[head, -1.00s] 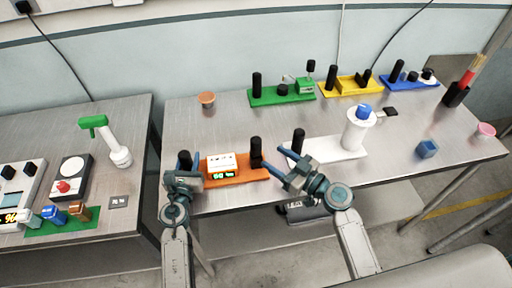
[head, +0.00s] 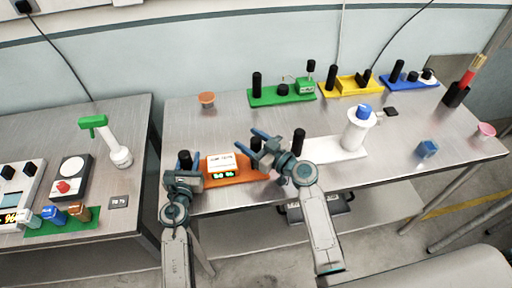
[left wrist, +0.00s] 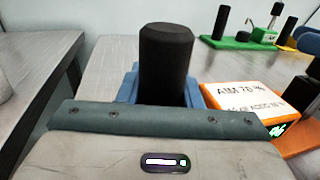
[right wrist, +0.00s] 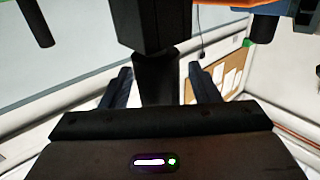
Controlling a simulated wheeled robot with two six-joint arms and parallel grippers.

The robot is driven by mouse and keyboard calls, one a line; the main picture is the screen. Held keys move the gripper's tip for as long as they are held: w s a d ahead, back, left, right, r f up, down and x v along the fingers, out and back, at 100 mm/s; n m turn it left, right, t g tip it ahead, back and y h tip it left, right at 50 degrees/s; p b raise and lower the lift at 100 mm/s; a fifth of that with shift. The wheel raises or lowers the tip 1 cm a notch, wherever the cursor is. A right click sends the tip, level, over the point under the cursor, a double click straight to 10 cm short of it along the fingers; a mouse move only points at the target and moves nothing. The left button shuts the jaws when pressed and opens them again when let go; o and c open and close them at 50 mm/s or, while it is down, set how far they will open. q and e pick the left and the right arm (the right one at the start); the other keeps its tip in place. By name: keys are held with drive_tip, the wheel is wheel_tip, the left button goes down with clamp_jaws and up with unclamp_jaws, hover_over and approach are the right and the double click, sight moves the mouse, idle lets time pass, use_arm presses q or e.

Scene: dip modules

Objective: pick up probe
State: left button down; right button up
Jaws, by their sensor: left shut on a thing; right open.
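An orange module (head: 243,172) with a white box (head: 221,162) and a lit green display lies near the front edge of the middle table. My left gripper (head: 185,166) is shut on the black upright post at its left end; the post (left wrist: 166,62) stands between the fingers in the left wrist view. My right gripper (head: 256,142) is open at the module's right end. In the right wrist view a black post (right wrist: 154,78) shows between its open fingers, without clear contact. Which black part is the probe I cannot tell.
Green (head: 270,101), yellow (head: 335,92) and blue (head: 415,85) modules line the back. The table behind the orange module is mostly clear.

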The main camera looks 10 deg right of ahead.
drive_tip(key=c, duration=1.1)
use_arm(q)
drive_tip(key=c, duration=0.9)
unclamp_jaws()
drive_tip(key=shift+c, duration=0.2)
use_arm(e)
wheel_tip(320, 180, up, 10)
use_arm(q)
wheel_tip(320, 180, up, 8)
drive_tip(key=p, duration=0.7)
drive_tip(key=shift+f+p, duration=0.25)
drive_tip(key=shift+p, duration=0.05)
use_arm(e)
wheel_tip(320, 180, up, 8)
drive_tip(key=shift+f, duration=0.2)
